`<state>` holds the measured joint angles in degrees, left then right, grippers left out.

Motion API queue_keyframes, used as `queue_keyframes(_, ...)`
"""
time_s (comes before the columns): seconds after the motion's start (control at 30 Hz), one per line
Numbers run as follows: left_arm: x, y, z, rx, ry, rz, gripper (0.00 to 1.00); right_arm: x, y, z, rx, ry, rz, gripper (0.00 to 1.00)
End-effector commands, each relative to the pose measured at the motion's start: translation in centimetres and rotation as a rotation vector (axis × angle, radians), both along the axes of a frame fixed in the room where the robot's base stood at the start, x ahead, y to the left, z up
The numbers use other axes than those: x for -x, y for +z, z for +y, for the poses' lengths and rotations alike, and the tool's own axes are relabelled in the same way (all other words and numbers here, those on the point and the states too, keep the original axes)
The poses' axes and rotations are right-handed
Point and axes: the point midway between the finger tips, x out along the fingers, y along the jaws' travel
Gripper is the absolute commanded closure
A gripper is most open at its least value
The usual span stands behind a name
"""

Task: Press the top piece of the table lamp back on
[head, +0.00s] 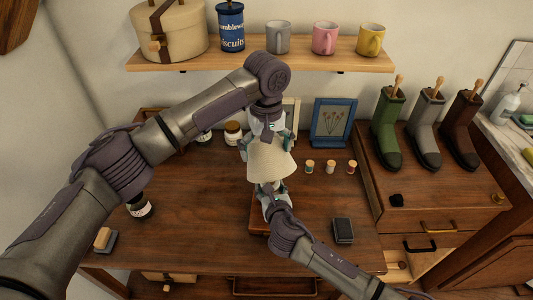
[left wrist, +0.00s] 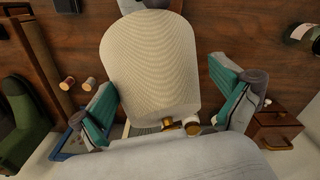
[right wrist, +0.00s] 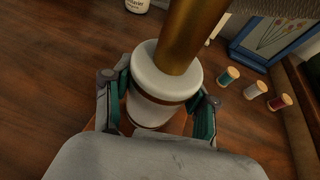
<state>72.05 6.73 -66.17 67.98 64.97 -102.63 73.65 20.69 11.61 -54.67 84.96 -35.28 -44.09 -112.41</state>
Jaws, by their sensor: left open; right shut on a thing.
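The table lamp stands on the wooden table. Its cream shade (head: 270,164) is in the middle of the head view and fills the centre of the left wrist view (left wrist: 155,65). My left gripper (head: 268,135) is over the top of the shade, its open fingers (left wrist: 168,105) on either side and apart from it. Small brass parts (left wrist: 190,127) show at the shade's edge. My right gripper (head: 272,190) is below the shade, shut around the white lamp body (right wrist: 158,95). A brass stem (right wrist: 193,30) rises from that body. The joint inside the shade is hidden.
A shelf (head: 350,62) with mugs, a tin and a hat box is behind. A blue picture frame (head: 333,123) and three thread spools (head: 330,167) stand right of the lamp. A dark box (head: 343,230) and a jar (head: 139,206) are nearer. The table's left middle is clear.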

Motion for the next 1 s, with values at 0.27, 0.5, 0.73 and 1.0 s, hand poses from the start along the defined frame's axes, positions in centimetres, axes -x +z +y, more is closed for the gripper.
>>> queue_keyframes(0.27, -0.1, 1.6, -0.1, 0.003, 0.001, -0.004, 0.0, 0.0, 0.2, 0.2, -0.003, 0.005, -0.004, 0.71)
queue_keyframes(0.5, -0.1, 2.8, -0.1, 0.003, 0.001, -0.005, 0.0, 0.1, 0.2, 0.3, -0.002, 0.006, -0.004, 0.71)
queue_keyframes(0.73, -0.1, 3.2, 0.0, 0.002, 0.002, -0.005, 0.0, 0.1, 0.2, 0.3, -0.002, 0.006, -0.004, 0.71)
queue_keyframes(1.0, -0.1, 3.2, 0.0, 0.002, 0.002, -0.005, 0.18, 0.1, 0.2, 0.3, -0.002, 0.006, -0.004, 0.71)
